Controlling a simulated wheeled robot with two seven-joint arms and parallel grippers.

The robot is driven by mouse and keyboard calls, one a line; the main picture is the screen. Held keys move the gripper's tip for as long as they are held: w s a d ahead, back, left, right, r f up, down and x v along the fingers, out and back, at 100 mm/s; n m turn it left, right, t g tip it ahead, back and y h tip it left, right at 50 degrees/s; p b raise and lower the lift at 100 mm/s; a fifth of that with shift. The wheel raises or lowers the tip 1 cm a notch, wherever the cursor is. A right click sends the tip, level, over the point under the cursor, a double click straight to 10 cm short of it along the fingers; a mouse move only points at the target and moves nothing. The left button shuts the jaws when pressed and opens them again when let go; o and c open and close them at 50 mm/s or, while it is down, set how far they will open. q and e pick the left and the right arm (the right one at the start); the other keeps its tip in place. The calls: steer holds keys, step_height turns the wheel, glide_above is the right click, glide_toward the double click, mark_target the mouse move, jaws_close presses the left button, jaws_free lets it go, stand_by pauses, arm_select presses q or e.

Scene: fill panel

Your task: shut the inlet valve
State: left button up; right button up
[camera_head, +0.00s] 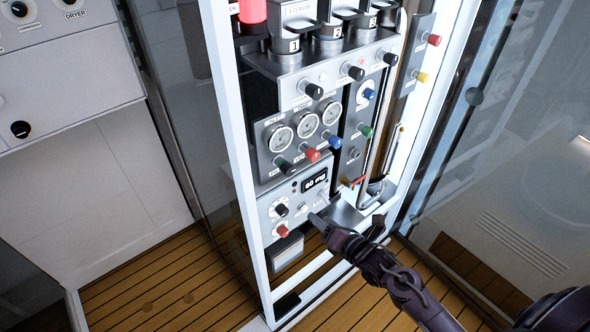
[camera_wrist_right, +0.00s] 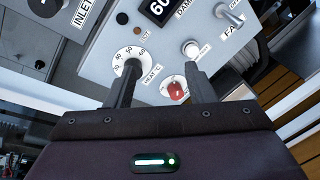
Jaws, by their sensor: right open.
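A label reading "INLET" (camera_wrist_right: 82,14) shows at the top left of the right wrist view, cut by the frame edge, beside a dark round knob (camera_wrist_right: 44,7). In the head view that label is too small to read; a dark green knob (camera_head: 284,165) below the gauges may be the same one, but I cannot be sure. My right gripper (camera_head: 316,221) is in front of the lower control panel (camera_head: 266,207), below and right of the gauge row. In the wrist view its fingers (camera_wrist_right: 162,82) are apart, with nothing held. My left gripper is out of view.
The lower panel bears a digital display (camera_head: 315,181), a heat dial (camera_wrist_right: 132,62), a white button (camera_wrist_right: 191,49) and a red knob (camera_wrist_right: 175,90) seen between my fingers. Several gauges (camera_head: 307,124) sit above. A white frame post (camera_head: 238,150) stands left; glass (camera_head: 500,170) lies right.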

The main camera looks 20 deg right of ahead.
mark_target(291, 171)
step_height(291, 171, up, 13)
steer(key=a+n+t+y, duration=0.2)
steer(key=a+n+y, duration=0.1)
steer(key=n, duration=0.4)
steer(key=p+x, duration=0.1)
steer(key=x, duration=0.4)
steer(key=p+x, duration=0.1)
steer(key=x, duration=0.1)
steer(key=shift+w+d+r+p, duration=0.1)
steer(key=shift+w+d+p, duration=0.1)
steer(key=shift+w+p, duration=0.15)
steer(key=shift+w+a, duration=0.2)
steer(key=shift+w, duration=0.15)
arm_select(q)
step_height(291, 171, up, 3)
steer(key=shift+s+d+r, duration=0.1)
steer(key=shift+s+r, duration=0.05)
arm_select(e)
steer(key=shift+c, duration=0.3)
steer(key=c, duration=0.9)
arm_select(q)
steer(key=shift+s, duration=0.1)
